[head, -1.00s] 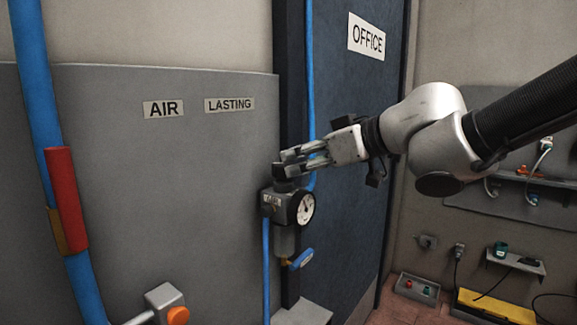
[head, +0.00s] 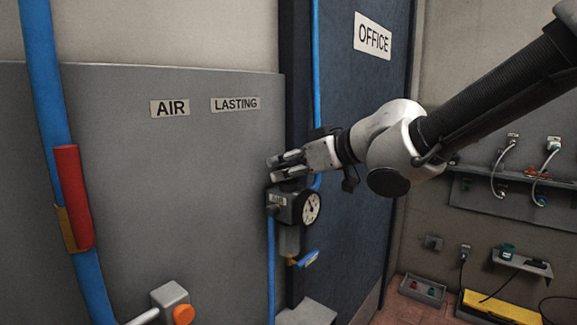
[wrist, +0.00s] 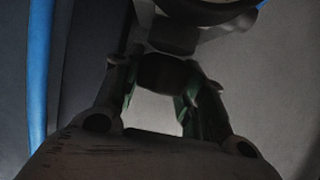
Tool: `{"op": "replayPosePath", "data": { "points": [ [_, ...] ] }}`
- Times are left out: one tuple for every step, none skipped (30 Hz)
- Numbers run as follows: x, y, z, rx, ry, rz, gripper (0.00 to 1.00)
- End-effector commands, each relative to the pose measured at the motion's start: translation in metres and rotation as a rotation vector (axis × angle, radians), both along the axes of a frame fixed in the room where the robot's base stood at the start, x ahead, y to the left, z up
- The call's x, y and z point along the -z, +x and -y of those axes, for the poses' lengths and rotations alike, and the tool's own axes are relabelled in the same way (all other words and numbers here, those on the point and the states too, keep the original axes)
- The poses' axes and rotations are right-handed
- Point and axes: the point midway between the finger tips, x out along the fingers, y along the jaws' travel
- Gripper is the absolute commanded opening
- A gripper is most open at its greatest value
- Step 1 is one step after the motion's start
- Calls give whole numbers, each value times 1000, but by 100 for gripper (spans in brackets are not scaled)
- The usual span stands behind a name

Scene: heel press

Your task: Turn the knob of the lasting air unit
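The lasting air unit (head: 290,208) is a small grey block with a round white gauge (head: 311,208) and a blue lever (head: 308,258) below. It stands at the right end of the grey panel under the LASTING label (head: 235,104). My gripper (head: 284,166) is at the top of the unit, its two fingers apart and pointing left. In the wrist view the dark knob (wrist: 166,72) lies between the fingers of my gripper (wrist: 165,82). I cannot tell whether the fingers touch it. In the head view the fingers largely hide the knob.
A thick blue pipe (head: 52,120) with a red sleeve (head: 73,195) runs down the left. A thin blue hose (head: 271,270) hangs below the unit. The dark OFFICE door (head: 365,130) is close behind my gripper. An orange button (head: 183,314) is low at the left.

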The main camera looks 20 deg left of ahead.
Motion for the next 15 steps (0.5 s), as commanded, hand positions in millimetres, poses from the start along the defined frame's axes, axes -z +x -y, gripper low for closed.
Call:
{"op": "replayPosePath", "data": {
  "points": [
    [0,1,0,-3,0,1,17],
    [0,1,1,-5,1,2,17],
    [-1,2,1,-11,1,4,17],
    [-1,3,1,-18,2,6,17],
    [-1,3,1,-28,4,7,17],
    [-2,4,1,-42,3,7,17],
    [-2,4,1,-56,4,7,17],
    [-2,4,2,-71,2,8,17],
    [-1,4,1,-93,2,6,17],
    [-1,4,2,-110,2,6,17],
    [-1,4,1,-129,2,5,17],
    [-1,4,1,-154,2,5,17],
    [-1,4,1,-173,2,4,17],
    [-2,4,1,-192,2,5,17],
    [-2,3,1,-216,3,4,17]
  ]
}}
